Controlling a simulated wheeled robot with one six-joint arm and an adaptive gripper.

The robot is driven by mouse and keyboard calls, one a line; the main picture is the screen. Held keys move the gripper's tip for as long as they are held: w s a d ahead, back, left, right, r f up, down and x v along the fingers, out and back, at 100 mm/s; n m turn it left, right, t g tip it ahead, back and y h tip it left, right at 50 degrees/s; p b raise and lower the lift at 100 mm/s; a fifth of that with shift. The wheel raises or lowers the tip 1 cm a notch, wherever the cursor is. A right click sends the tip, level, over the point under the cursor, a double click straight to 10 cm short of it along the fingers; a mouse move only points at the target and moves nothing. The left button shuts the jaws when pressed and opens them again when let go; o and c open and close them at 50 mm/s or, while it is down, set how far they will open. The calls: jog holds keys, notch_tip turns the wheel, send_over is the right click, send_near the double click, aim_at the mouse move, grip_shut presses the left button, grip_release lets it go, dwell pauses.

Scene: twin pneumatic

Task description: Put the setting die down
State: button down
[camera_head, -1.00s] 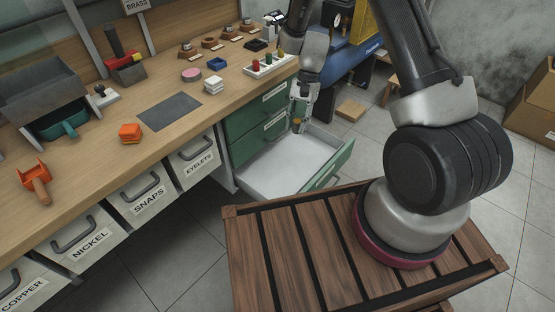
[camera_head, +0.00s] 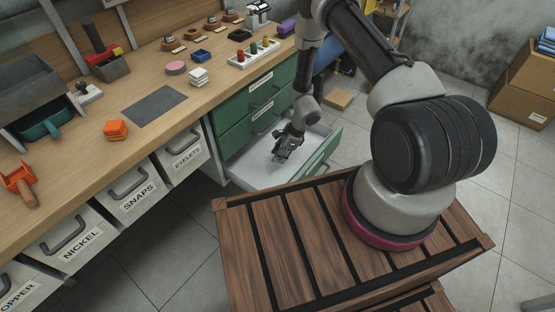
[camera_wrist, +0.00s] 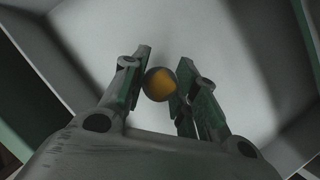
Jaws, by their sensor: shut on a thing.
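The setting die shows in the wrist view as a small round piece with a brassy top (camera_wrist: 160,84). My gripper (camera_wrist: 163,86) is shut on it, one finger on each side. In the head view my gripper (camera_head: 284,152) points down into the open bottom drawer (camera_head: 252,164) of the green cabinet. The die cannot be made out there. In the wrist view the pale drawer floor (camera_wrist: 225,45) lies below the die. I cannot tell whether the die touches the floor.
The drawer's green front (camera_head: 322,152) and side walls surround my gripper. The drawer floor looks otherwise empty. Cardboard boxes (camera_head: 522,90) stand at right.

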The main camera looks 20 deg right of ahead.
jog(key=shift+f, duration=2.25)
jog(key=shift+f, duration=0.1)
jog(key=c, duration=1.1)
grip_release()
